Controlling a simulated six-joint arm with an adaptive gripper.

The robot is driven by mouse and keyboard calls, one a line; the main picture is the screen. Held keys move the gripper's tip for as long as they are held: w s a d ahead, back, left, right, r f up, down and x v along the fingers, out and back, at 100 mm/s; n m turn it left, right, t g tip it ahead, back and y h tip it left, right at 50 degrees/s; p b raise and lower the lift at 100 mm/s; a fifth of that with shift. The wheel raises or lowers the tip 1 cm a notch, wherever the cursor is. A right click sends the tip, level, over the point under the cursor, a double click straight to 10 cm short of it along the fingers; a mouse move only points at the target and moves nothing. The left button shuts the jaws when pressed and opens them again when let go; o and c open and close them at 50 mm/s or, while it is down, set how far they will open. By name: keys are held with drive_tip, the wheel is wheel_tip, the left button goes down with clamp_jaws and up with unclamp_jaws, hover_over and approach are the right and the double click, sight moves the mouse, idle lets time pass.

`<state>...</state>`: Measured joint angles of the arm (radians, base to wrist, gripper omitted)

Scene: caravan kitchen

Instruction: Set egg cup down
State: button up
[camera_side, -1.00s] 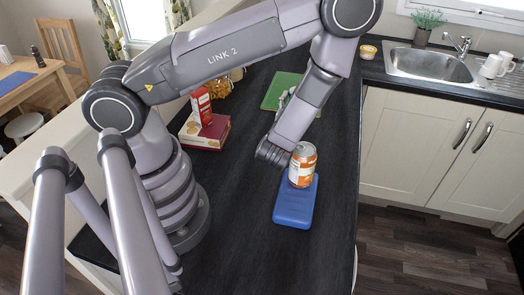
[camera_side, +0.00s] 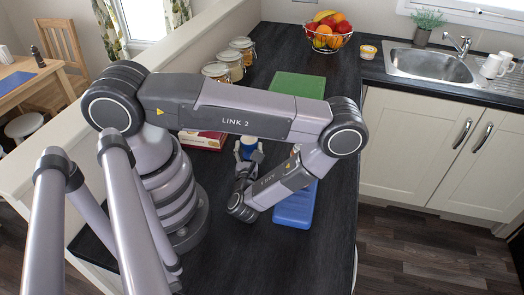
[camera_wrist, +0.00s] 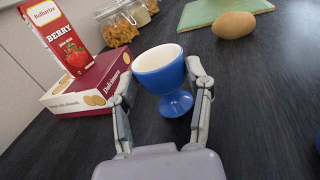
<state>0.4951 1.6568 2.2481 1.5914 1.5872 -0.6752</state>
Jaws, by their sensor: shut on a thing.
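The blue egg cup (camera_wrist: 162,74) with a white inside is upright and empty between my fingers in the wrist view. My gripper (camera_wrist: 165,78) is shut on it, one finger on each side of the bowl. In the side view the egg cup (camera_side: 248,146) shows just beyond my gripper (camera_side: 249,160), right of the red box. Its foot is close to the dark counter; I cannot tell whether it touches.
A box (camera_wrist: 90,82) with a red juice carton (camera_wrist: 56,28) on it is left of the cup. A brown egg (camera_wrist: 234,24) lies by the green board (camera_wrist: 210,10). Jars (camera_side: 216,72) stand behind.

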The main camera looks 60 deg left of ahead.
drive_tip(key=shift+f, duration=0.25)
drive_tip(key=shift+f, duration=0.15)
drive_tip(key=o, duration=1.2)
